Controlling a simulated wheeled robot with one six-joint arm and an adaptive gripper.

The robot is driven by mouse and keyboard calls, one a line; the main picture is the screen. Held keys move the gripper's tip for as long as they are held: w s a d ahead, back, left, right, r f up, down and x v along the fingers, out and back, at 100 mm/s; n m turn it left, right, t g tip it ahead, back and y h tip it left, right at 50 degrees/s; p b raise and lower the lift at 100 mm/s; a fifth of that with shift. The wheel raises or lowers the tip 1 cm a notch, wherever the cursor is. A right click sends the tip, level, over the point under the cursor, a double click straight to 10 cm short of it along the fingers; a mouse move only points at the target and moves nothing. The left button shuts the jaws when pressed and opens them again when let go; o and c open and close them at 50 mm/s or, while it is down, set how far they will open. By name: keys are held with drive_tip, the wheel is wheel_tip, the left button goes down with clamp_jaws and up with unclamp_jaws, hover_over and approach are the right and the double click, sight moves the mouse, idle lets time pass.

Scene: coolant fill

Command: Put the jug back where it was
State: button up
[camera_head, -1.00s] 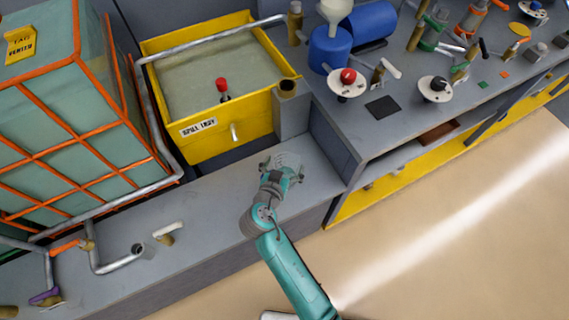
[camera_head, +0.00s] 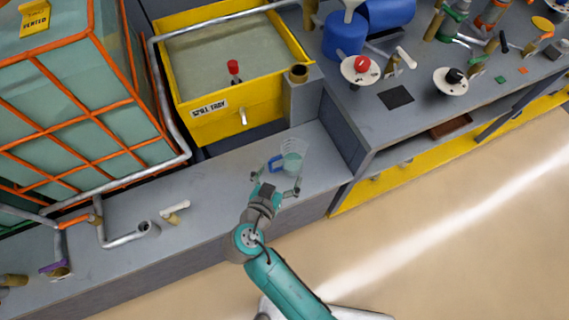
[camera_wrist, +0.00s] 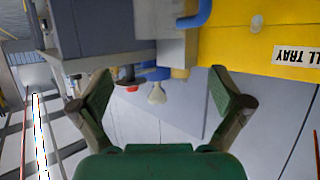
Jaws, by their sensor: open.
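The clear jug (camera_head: 292,161), with pale green contents and a blue handle on its left, stands upright on the low grey bench (camera_head: 220,185), in front of the spill tray. My gripper (camera_head: 276,183) is open and empty on the near side of the jug, with a small gap between them. In the wrist view my gripper's fingers (camera_wrist: 163,92) are spread wide with nothing between them. A blue curved piece at that view's top edge looks like the jug's handle (camera_wrist: 197,14); the jug's body is hard to make out there.
The higher bench (camera_head: 430,105) rises to the right. Pipe ends and a white-handled valve (camera_head: 175,211) are on the left. The bench around the jug is otherwise clear.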

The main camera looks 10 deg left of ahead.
drive_tip(key=shift+s+r, duration=0.15)
drive_tip(key=shift+s, duration=0.2)
drive_tip(key=s+d+f+n+g+y, duration=0.1)
drive_tip(key=s+d+f, duration=0.25)
drive_tip(key=d, duration=0.25)
drive_tip(key=s+d+f+n+y, duration=0.2)
drive_tip(key=s+d, duration=0.3)
drive_tip(key=d, duration=0.1)
drive_tip(key=s+d+f+n+g+y, duration=0.1)
drive_tip(key=s+d+f, duration=0.1)
drive_tip(key=s+d, duration=0.3)
drive_tip(key=s+d+r+m+t, duration=0.1)
drive_tip(key=s+d+r, duration=0.3)
drive_tip(key=s+r, duration=0.3)
drive_tip(key=s+d+r+t+h, duration=0.1)
drive_tip(key=s+d+r, duration=0.3)
drive_tip(key=s+r, duration=0.4)
drive_tip(key=shift+s+d+r+m+t, duration=0.15)
drive_tip(key=shift+d+r+m+t, duration=0.25)
drive_tip(key=shift+r+t, duration=0.35)
